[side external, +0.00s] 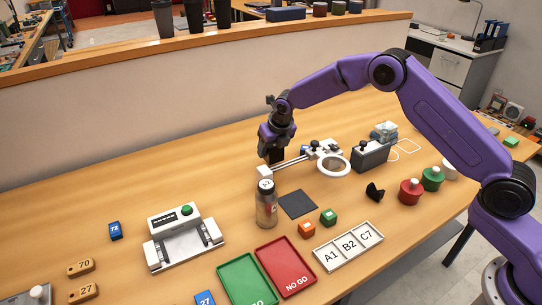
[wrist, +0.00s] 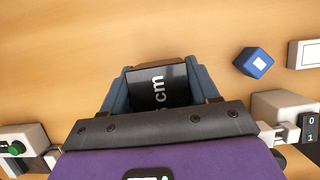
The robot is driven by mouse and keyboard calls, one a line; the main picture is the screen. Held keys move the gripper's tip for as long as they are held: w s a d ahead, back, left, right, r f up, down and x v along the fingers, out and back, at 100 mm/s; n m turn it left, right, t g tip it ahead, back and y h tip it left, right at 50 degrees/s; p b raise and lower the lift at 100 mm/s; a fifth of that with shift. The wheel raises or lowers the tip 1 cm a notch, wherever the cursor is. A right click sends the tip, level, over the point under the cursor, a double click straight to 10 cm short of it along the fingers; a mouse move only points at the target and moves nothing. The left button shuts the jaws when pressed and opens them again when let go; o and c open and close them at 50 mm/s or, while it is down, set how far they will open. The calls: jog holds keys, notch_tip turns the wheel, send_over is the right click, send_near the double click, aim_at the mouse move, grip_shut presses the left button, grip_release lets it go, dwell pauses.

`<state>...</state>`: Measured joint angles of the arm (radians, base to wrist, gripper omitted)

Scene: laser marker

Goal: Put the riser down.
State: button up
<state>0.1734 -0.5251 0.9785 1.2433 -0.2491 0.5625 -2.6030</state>
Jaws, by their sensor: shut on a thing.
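The riser (wrist: 160,88) is a black block with white lettering ending in "cm". In the wrist view it sits between the two fingers of my gripper (wrist: 162,85), which is shut on it. In the side view my gripper (side external: 275,148) points down with the dark riser (side external: 275,157) at its fingertips. It is behind the white end of a metal arm with a ring. The riser's lower end is partly hidden there, and I cannot tell whether it touches the table.
The ring fixture (side external: 333,166) stands to the right. A white device with a green button (side external: 184,236) is at left. A blue cube (wrist: 254,62) shows in the wrist view. Open wood lies left of my gripper.

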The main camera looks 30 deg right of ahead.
aim_at(271, 156)
jog(key=shift+w+f, duration=0.2)
jog(key=shift+f, duration=1.45)
jog(key=shift+f, duration=0.15)
jog(key=o, duration=1.5)
jog(key=shift+o, duration=0.2)
jog(key=v, duration=1.2)
